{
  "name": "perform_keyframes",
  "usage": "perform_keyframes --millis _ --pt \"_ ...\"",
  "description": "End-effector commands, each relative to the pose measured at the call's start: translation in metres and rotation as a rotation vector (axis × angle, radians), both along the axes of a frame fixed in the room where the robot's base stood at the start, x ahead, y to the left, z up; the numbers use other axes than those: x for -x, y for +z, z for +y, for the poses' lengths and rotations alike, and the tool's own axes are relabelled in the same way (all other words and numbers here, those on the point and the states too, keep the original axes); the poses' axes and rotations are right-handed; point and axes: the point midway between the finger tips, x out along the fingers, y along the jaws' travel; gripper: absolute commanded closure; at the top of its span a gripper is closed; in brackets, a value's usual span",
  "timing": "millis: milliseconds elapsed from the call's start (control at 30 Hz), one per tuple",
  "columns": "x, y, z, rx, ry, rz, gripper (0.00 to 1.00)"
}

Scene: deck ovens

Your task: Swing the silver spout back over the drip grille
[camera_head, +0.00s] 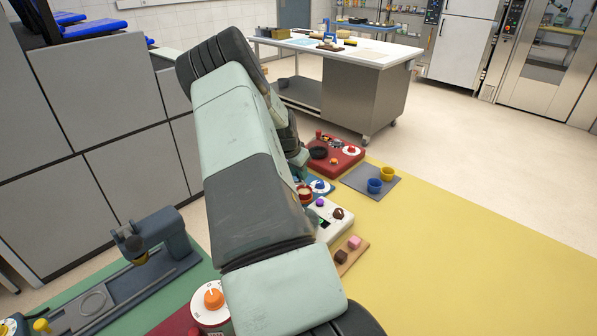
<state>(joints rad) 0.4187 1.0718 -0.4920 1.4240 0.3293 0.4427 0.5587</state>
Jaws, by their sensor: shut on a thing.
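I cannot make out the silver spout or the drip grille in the head view. My own arm crosses the middle of the picture and covers part of the worktop. A small part of my wrist shows at the arm's right edge, close to a red unit (349,164) and a blue unit. My gripper's fingers are hidden behind the arm, so what they touch does not show.
A white box (331,211) with knobs and a wooden board (349,262) with two small blocks lie right of my arm. A grey mat (352,181) holds blue and yellow cups. A slate-blue machine (155,233) stands lower left. The yellow surface (480,250) is clear.

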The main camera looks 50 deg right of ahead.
Motion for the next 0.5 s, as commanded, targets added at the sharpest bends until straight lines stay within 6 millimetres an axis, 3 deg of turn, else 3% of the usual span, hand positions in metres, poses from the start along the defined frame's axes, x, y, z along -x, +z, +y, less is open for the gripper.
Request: perform_keyframes --millis 267,500 --pt "-0.004 0.0 -0.004 0.0 0.057 -0.001 1.0" --pt "-0.016 0.0 -0.013 -0.001 0.21 -0.003 1.0"
